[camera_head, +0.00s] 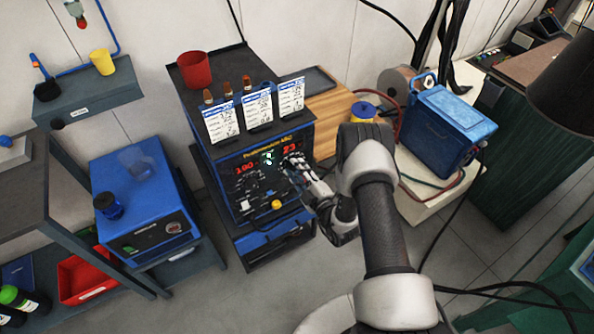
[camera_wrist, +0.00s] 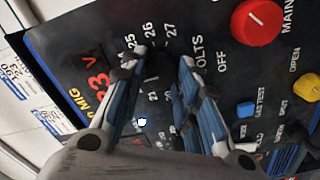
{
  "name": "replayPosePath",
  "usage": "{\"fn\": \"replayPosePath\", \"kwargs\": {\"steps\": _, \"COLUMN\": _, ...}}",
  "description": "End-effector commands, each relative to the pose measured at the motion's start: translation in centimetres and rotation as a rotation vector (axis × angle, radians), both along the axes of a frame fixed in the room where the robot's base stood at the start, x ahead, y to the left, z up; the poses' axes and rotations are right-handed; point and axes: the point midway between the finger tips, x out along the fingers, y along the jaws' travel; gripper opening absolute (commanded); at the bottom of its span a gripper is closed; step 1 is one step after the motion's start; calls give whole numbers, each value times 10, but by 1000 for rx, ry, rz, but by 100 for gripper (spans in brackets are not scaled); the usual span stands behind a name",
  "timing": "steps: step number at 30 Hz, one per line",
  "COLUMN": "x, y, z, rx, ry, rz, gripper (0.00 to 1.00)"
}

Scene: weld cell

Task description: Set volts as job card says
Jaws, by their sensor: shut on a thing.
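My gripper (camera_head: 291,163) is at the panel's upper right, by the 23. In the wrist view its fingers (camera_wrist: 160,68) are shut on the dark volts knob (camera_wrist: 158,66), mostly hidden between them. Scale numbers including 25, 26 and 27 ring it, beside the word VOLTS. The pointer is not clear.
A red main knob (camera_wrist: 257,22), a blue gas test button (camera_wrist: 244,110) and a yellow button (camera_wrist: 307,88) sit beside the dial. A red cup (camera_head: 194,70) stands on the welder. A blue machine (camera_head: 148,200) is left, a blue case (camera_head: 452,125) right.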

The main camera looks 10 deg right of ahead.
Motion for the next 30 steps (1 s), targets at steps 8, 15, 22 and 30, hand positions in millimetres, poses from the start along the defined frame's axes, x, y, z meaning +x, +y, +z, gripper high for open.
{"fn": "replayPosePath", "kwargs": {"steps": 8, "x": 0, "y": 0, "z": 0, "rx": 14, "ry": 4, "rz": 1, "gripper": 5}}
{"fn": "replayPosePath", "kwargs": {"steps": 15, "x": 0, "y": 0, "z": 0, "rx": 13, "ry": 4, "rz": 1, "gripper": 31}}
{"fn": "replayPosePath", "kwargs": {"steps": 22, "x": 0, "y": 0, "z": 0, "rx": 13, "ry": 4, "rz": 1, "gripper": 47}}
{"fn": "replayPosePath", "kwargs": {"steps": 30, "x": 0, "y": 0, "z": 0, "rx": 12, "ry": 4, "rz": 0, "gripper": 50}}
